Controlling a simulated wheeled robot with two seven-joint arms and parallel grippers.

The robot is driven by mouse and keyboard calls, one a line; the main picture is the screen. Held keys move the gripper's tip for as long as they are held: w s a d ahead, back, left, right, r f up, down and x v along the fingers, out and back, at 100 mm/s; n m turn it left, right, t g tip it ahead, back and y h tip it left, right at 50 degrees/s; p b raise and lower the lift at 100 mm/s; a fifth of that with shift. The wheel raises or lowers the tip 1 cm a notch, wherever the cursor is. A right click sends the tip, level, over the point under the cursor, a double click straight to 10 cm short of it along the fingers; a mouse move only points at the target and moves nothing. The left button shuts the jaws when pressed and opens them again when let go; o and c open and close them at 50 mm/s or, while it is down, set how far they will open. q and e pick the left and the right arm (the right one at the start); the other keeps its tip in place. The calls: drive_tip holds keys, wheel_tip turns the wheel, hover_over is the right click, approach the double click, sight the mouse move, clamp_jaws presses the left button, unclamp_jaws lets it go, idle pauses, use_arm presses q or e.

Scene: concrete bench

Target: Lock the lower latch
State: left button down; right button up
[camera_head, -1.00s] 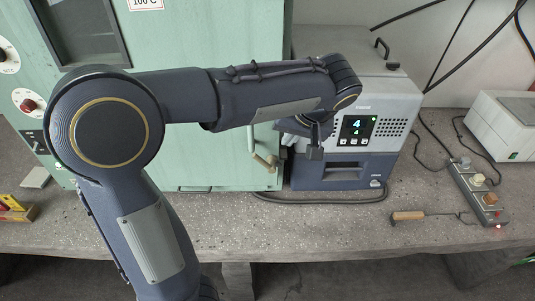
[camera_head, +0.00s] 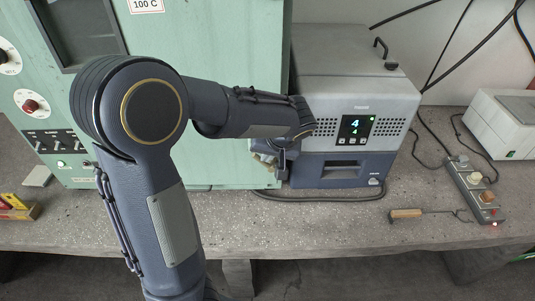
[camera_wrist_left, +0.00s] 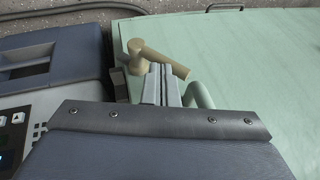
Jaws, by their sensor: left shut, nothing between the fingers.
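The lower latch is a tan lever with a round knob (camera_wrist_left: 158,58) by the edge of the green cabinet door (camera_wrist_left: 258,70). In the left wrist view the lever runs slantwise just beyond my left fingertips (camera_wrist_left: 161,72). The fingers are shut with nothing between them and overlap the lever in the picture; I cannot tell whether they touch it. In the head view my left gripper (camera_head: 284,166) is at the cabinet's lower right edge, and the latch (camera_head: 262,160) is partly hidden beside it. My right gripper is not in view.
The grey-blue device (camera_head: 345,170) with a lit display stands close to the right of the gripper. A curved green handle (camera_wrist_left: 202,94) is near the fingers. A wooden-handled tool (camera_head: 408,214) and a power strip (camera_head: 476,192) lie on the bench (camera_head: 320,222) farther right.

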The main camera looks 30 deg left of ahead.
use_arm(q)
drive_tip(key=b, duration=0.1)
drive_tip(key=a+h+b, duration=0.1)
drive_tip(key=b, duration=0.1)
drive_tip(key=shift+s+a+f+t, duration=0.2)
drive_tip(key=shift+s+f+t, duration=0.1)
drive_tip(key=shift+s, duration=0.1)
drive_tip(key=shift+r, duration=0.15)
